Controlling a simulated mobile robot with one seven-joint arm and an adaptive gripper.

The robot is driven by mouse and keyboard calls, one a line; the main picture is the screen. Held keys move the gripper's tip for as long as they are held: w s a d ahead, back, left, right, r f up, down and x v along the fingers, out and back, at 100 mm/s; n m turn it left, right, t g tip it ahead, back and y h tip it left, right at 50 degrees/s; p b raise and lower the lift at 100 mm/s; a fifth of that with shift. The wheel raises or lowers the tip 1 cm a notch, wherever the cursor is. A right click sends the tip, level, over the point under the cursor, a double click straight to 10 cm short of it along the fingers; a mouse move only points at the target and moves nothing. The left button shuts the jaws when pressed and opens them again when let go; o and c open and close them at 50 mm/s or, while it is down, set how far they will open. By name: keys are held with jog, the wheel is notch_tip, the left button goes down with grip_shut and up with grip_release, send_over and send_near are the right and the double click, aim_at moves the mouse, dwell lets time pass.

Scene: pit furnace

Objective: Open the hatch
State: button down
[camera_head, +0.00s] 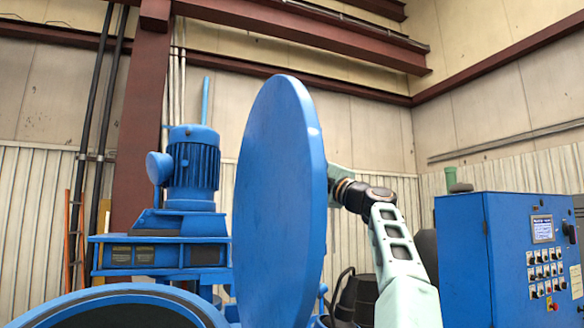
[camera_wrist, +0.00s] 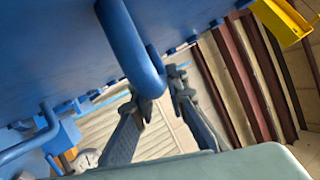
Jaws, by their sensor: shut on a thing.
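The hatch (camera_head: 275,200) is a large round blue lid. In the head view it stands raised, nearly upright and seen partly edge-on, beside the blue rim of the round pit furnace (camera_head: 190,298) with its dark inside at the bottom left. In the wrist view the hatch's blue surface (camera_wrist: 50,50) fills the upper left, with a thick curved blue handle (camera_wrist: 126,40) on it. My gripper (camera_wrist: 160,90) is shut on that handle, one finger on each side of it. In the head view my gripper is hidden behind the hatch.
A blue motor (camera_head: 192,170) on a blue frame stands behind the hatch to the left. A blue control cabinet (camera_head: 470,250) with buttons and a screen stands at the right. A brown steel column (camera_head: 140,120) rises behind. A yellow part (camera_wrist: 285,20) shows in the wrist view.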

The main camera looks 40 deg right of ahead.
jog(key=shift+w+f, duration=0.25)
jog(key=shift+f, duration=0.2)
jog(key=c, duration=2.3)
grip_release()
jog(key=shift+o, duration=1.3)
jog(key=shift+s+a+r, duration=0.15)
jog(key=shift+s, duration=0.05)
jog(key=shift+o, duration=0.7)
jog(key=shift+a+r, duration=0.1)
jog(key=shift+s+r, duration=0.1)
jog(key=v, duration=1.2)
